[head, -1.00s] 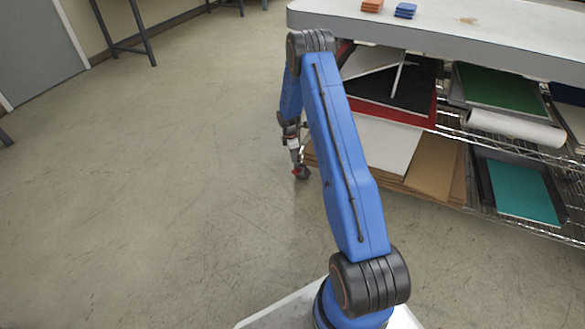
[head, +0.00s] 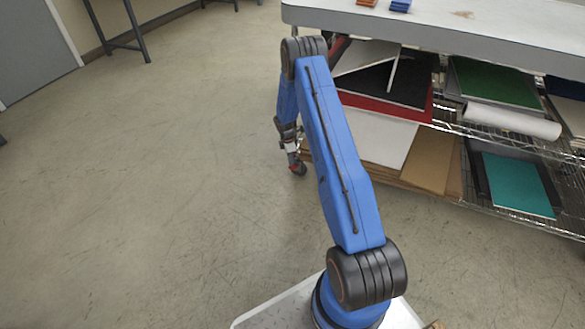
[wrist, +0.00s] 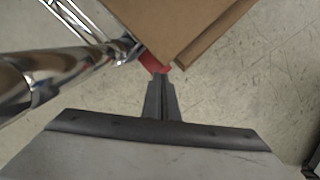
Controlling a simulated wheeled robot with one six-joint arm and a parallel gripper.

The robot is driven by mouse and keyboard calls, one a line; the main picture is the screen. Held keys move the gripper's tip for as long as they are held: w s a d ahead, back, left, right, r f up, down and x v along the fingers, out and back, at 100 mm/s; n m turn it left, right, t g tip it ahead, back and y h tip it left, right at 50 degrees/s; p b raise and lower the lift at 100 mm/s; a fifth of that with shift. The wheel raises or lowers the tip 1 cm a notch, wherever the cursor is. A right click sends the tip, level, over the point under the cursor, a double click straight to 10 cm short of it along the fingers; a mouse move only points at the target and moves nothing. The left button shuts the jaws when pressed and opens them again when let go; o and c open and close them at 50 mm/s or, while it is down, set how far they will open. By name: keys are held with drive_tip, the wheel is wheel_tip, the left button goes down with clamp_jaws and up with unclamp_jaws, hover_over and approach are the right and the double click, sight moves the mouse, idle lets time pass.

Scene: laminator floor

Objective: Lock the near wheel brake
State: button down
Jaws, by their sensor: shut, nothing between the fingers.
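The near wheel brake is a small red lever (wrist: 153,63) at the foot of the rack's chrome post. It shows small beside the dark caster wheel (head: 299,169) in the head view. My gripper (wrist: 163,80) is shut and empty, pointing down at the red lever. Its fingertips overlap the lever's near edge in the wrist view; I cannot tell whether they touch. In the head view, my gripper (head: 292,163) is low, right at the caster. The wheel itself is mostly hidden in the wrist view.
A chrome post (wrist: 65,72) stands close on the left of my gripper. Brown cardboard (wrist: 175,25) overhangs just beyond the lever. The wire rack (head: 500,140) holds boards and a white roll under the worktop (head: 440,32). Open floor (head: 150,200) lies to the left.

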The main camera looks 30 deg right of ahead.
sight(291, 167)
drive_tip(key=shift+d+f, duration=0.1)
drive_tip(key=shift+f, duration=0.8)
drive_tip(key=shift+f, duration=0.1)
drive_tip(key=shift+f, duration=1.05)
drive_tip(key=shift+w+a+r, duration=0.15)
drive_tip(key=shift+a+r, duration=0.15)
drive_tip(key=shift+a, duration=0.4)
drive_tip(key=shift+w+a+r, duration=0.15)
drive_tip(key=shift+a+r, duration=0.1)
drive_tip(key=shift+a, duration=0.45)
drive_tip(key=shift+r, duration=0.15)
wheel_tip(291, 167, up, 17)
drive_tip(key=a, duration=0.1)
drive_tip(key=shift+w+a, duration=0.2)
drive_tip(key=shift+a, duration=0.15)
